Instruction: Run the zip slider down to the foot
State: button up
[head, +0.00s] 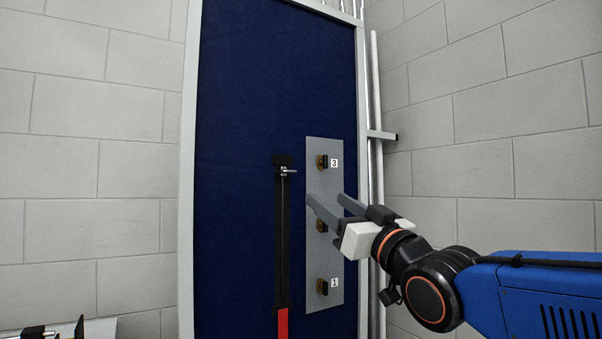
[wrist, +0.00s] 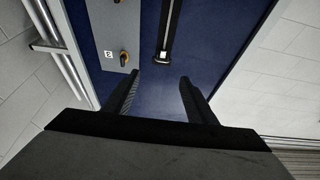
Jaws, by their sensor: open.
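A black zip strip (head: 283,235) runs upright down a dark blue panel in the head view. Its small metal slider (head: 287,170) sits near the strip's top, with a pull tab sticking out to the right. A red piece (head: 282,322) is at the strip's foot. In the wrist view the slider (wrist: 163,56) shows just beyond my fingertips, between them in the picture, on the zip strip (wrist: 171,25). My gripper (head: 326,198) is open and empty, right of the strip and a little below the slider in the head view. Its fingers (wrist: 160,77) do not touch the slider.
A grey plate (head: 324,265) with three dark knobs, marked 3 at the top and 1 at the bottom, is right of the zip; my fingers partly cover it. Vertical pipes (head: 374,150) and a bracket (head: 382,135) stand further right. The blue panel (head: 235,200) is clear on the left.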

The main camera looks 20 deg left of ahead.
aim_at(290, 171)
jog(key=x, duration=1.7)
jog(key=shift+s+a+r, duration=0.1)
jog(key=shift+a+r, duration=0.2)
jog(key=shift+r, duration=0.15)
grip_shut()
